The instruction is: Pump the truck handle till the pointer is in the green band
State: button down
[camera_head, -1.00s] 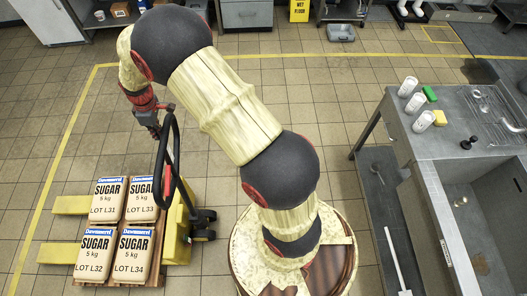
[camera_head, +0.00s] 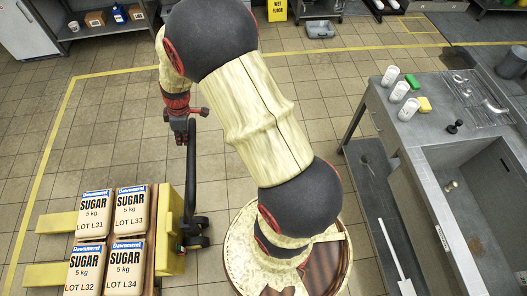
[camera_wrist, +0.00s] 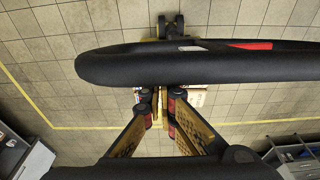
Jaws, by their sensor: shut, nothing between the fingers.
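The yellow pallet truck (camera_head: 171,232) stands at the lower left with its forks under the sugar sacks. Its black handle (camera_head: 191,170) rises from the right end and looks nearly edge-on. In the wrist view the handle (camera_wrist: 200,65) is a large dark loop across the upper picture, with a red and a pale patch inside it. My gripper (camera_head: 183,138) is at the handle's top end in the head view. Its fingertips (camera_wrist: 163,95) are together and empty, below the near bar in the wrist view; I cannot tell whether they touch it. No pointer or green band can be made out.
Several sugar sacks (camera_head: 127,210) lie on the truck's load. At the right, a steel sink bench (camera_head: 440,135) holds white-lidded jars, sponges and a black stopper. A yellow floor line (camera_head: 62,120) runs at the left. The tiled floor behind the truck is clear.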

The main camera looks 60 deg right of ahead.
jog(key=s+d+f+t+b, duration=0.1)
jog(key=s+d+f+b, duration=0.6)
jog(key=s+b, duration=0.5)
jog(key=s+d+f+t+y+b, duration=0.1)
jog(key=s+d+f+b, duration=0.6)
jog(key=s+d+b, duration=0.3)
jog(key=shift+s+d+f+y+b, duration=0.25)
jog(key=shift+s+b, duration=0.65)
jog(key=shift+b, duration=0.7)
jog(key=w+a+r+g+h+p, duration=0.1)
jog(key=w+a+r+p, duration=0.7)
jog(key=w+p, duration=0.4)
jog(key=w+a+r+g+h+p, duration=0.1)
jog(key=w+a+r+p, duration=0.7)
jog(key=w+p, duration=0.4)
jog(key=w+a+g+p, duration=0.2)
jog(key=w+a+p, duration=0.3)
jog(key=w+a, duration=1.25)
notch_tip(320, 180, up, 15)
jog(key=w+d+p, duration=0.1)
jog(key=p, duration=0.5)
jog(key=shift+w+h, duration=0.15)
jog(key=shift+h, duration=0.3)
